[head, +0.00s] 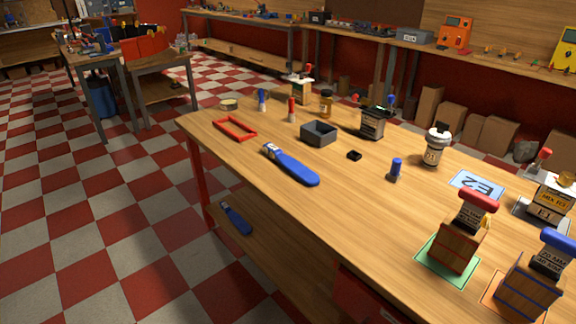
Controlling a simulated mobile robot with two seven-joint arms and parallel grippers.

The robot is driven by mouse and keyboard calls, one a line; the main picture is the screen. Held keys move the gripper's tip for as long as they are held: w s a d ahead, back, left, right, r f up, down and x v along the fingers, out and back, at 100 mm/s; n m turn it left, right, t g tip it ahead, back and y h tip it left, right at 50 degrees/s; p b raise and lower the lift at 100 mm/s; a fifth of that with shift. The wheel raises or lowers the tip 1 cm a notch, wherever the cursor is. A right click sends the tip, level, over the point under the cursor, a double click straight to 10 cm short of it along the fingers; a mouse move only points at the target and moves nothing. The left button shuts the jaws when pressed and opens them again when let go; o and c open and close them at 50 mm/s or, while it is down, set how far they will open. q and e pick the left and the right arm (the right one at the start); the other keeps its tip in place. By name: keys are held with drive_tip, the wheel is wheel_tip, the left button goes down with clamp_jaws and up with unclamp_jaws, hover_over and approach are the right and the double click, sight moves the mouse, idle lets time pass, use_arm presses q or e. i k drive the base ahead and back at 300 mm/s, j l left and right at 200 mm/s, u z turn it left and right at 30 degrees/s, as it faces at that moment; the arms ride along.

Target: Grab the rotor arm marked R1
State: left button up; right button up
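No marking R1 is legible in the head view, so I cannot tell for certain which thing is the rotor arm. A long blue piece with a silvery end (293,167) lies flat on the wooden table, near its left edge. A similar blue piece (236,218) lies on the lower shelf under the table. Neither of my grippers is in view, and nothing is seen touching either blue piece.
The wooden table (342,200) also holds a red frame (234,129), an open grey box (318,133), a small black block (354,156), a blue-capped piece (395,169) and a white-black canister (434,148). Wooden blocks with red and blue handles crowd the right front. The table's middle front is clear.

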sight(305, 175)
drive_tip(key=j+z, duration=0.1)
drive_tip(key=z, duration=0.3)
drive_tip(key=i+j+z, duration=0.1)
drive_tip(key=z, duration=0.25)
drive_tip(key=j+z, duration=0.1)
drive_tip(key=z, duration=0.3)
drive_tip(key=j+z, duration=0.35)
drive_tip(key=j, duration=0.15)
drive_tip(key=j+z, duration=0.35)
drive_tip(key=j, duration=0.15)
